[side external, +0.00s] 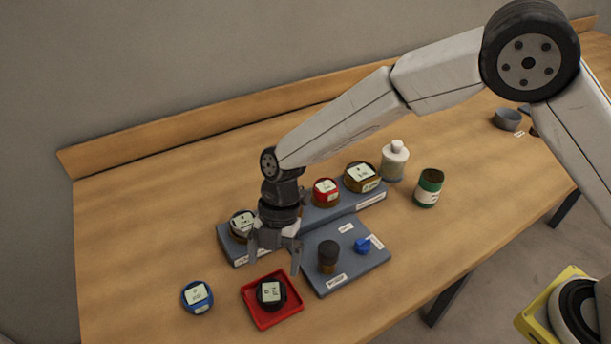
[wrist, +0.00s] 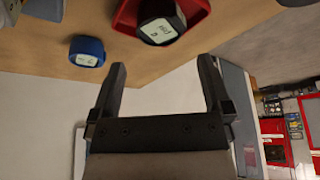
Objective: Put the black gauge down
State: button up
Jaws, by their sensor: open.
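The black gauge (side external: 271,293) lies face up in the red tray (side external: 293,311), showing a pale label on its top. In the wrist view the black gauge (wrist: 160,24) and part of the red tray (wrist: 192,10) show at the top edge. My gripper (side external: 273,266) is above and behind the tray, with its jaws apart and nothing between them. In the wrist view the two fingers of my gripper (wrist: 160,75) stand wide apart, clear of the gauge.
A blue gauge (side external: 198,297) lies on the table left of the tray. A blue-grey stand (side external: 362,262) holds a dark cylinder (side external: 328,256) and a blue part (side external: 362,245). Red-topped (side external: 326,191) and brown (side external: 361,177) gauges sit on the rear shelf. A green can (side external: 429,188) and white bottle (side external: 394,162) stand right.

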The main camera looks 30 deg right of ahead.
jog(key=shift+v, duration=2.8)
jog(key=s+d+r+m+t+h, duration=0.2)
jog(key=d+m+t, duration=0.1)
jog(key=d+m, duration=1.35)
jog(key=s+d+m+t, duration=0.1)
jog(key=s+d+m, duration=0.3)
jog(key=d, duration=0.3)
jog(key=s+d+m+t+h, duration=0.1)
jog(key=s+d+m, duration=0.4)
jog(key=d+m, duration=0.1)
jog(key=shift+d+f+t, duration=0.3)
jog(key=shift+d+f, duration=0.05)
jog(key=shift+d, duration=0.3)
